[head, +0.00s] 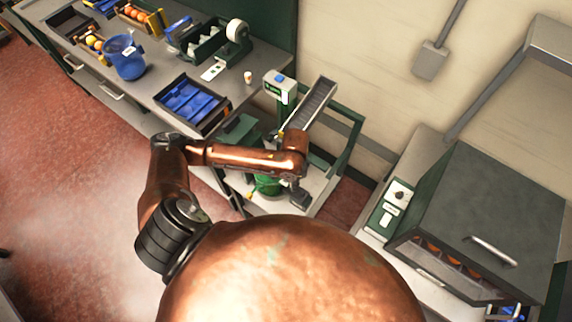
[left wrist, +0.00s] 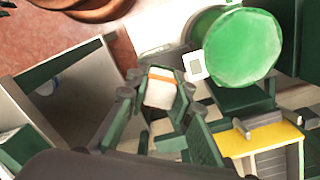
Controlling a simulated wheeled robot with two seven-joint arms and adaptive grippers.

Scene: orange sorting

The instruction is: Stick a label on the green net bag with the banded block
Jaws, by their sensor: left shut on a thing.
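My left gripper (left wrist: 160,92) is shut on a white block with an orange band (left wrist: 160,90), which sits between its fingertips. The green net bag (left wrist: 243,47) shows as a round green shape at the upper right of the left wrist view, apart from the block. A small white square (left wrist: 197,66) is at its left edge; I cannot tell whether it is stuck on. In the head view the bag (head: 267,186) is low on the stand, partly hidden by my left arm. My left gripper (head: 298,193) is to its right there. My right gripper is not in view.
A green-framed stand with a sloping chute (head: 312,102) and a small device (head: 280,84) surrounds the bag. A bench with a blue-lined tray (head: 192,103) and a blue bucket (head: 124,58) is at upper left. A dark cabinet (head: 490,210) with oranges stands at right.

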